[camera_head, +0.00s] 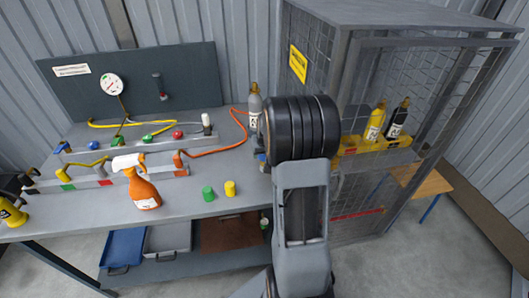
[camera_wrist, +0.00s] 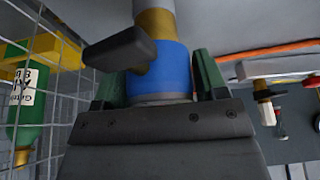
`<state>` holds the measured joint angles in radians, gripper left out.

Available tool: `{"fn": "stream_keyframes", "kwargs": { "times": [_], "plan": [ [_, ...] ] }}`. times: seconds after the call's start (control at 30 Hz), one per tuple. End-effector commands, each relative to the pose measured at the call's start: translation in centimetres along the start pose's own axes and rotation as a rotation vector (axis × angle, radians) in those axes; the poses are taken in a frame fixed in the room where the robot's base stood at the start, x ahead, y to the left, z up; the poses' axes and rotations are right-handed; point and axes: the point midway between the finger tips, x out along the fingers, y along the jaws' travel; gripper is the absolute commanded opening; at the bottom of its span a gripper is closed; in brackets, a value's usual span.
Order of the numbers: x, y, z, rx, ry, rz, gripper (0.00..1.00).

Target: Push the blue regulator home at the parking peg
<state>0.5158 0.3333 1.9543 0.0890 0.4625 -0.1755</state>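The blue regulator (camera_wrist: 160,70) is a blue collar with a brass part and a dark handle (camera_wrist: 118,48), in the middle of the wrist view. A pale grey cylindrical piece lies in line with it at the top edge. My gripper (camera_wrist: 160,85) has one green finger on each side of the blue collar, and both appear to press on it. In the head view my wrist hides the fingers; only a small blue patch (camera_head: 262,157) shows at its left edge. I cannot make out the parking peg with certainty in either view.
A grey cylinder (camera_head: 254,107) stands just behind my wrist, with an orange hose (camera_head: 240,125) beside it. The mesh cage (camera_head: 350,180) is close on the right. An orange spray bottle (camera_head: 143,190) and green (camera_head: 208,193) and yellow (camera_head: 230,188) caps sit on the bench.

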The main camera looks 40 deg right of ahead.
Motion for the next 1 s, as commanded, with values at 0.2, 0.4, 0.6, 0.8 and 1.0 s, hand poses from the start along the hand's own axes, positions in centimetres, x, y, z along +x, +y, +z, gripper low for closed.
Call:
{"fn": "stream_keyframes", "kwargs": {
  "times": [0.2, 0.4, 0.6, 0.8, 1.0],
  "plan": [
    [0.0, 0.0, 0.0, 0.0, -0.001, 0.0, 0.85],
    [0.1, 0.0, 0.1, 0.0, -0.004, 0.0, 0.85],
    [-1.6, 0.0, 0.0, 0.0, 0.0, 0.0, 0.85],
    [-5.7, 0.0, 0.0, 0.0, 0.004, 0.0, 0.85],
    [-9.6, 0.0, 0.0, 0.0, 0.003, 0.001, 0.85]
  ]
}}
